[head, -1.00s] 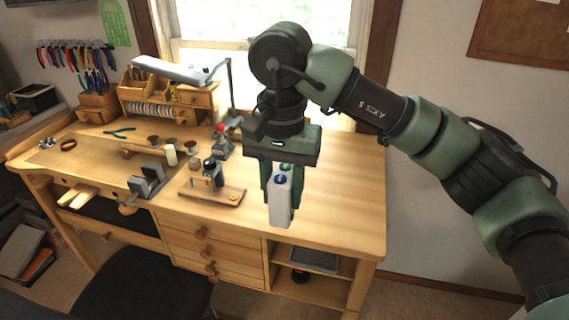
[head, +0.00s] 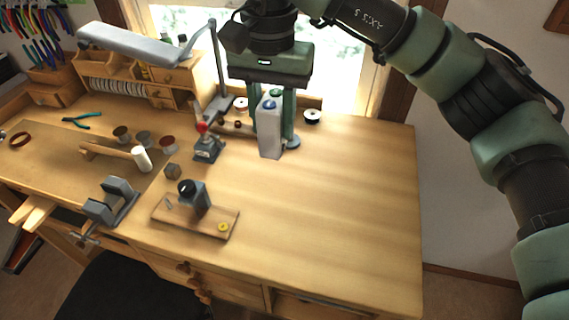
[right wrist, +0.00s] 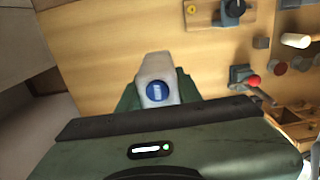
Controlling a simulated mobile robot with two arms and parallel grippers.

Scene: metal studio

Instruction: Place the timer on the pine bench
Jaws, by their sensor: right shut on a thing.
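The finger tips are partly hidden. My left gripper is not in view.
A small grey tool with a red knob (head: 207,145) stands left of the timer. A wooden board (head: 170,220) with a dark-topped device is nearer the front. A lamp (head: 135,43) is at left. The bench's right half is clear.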

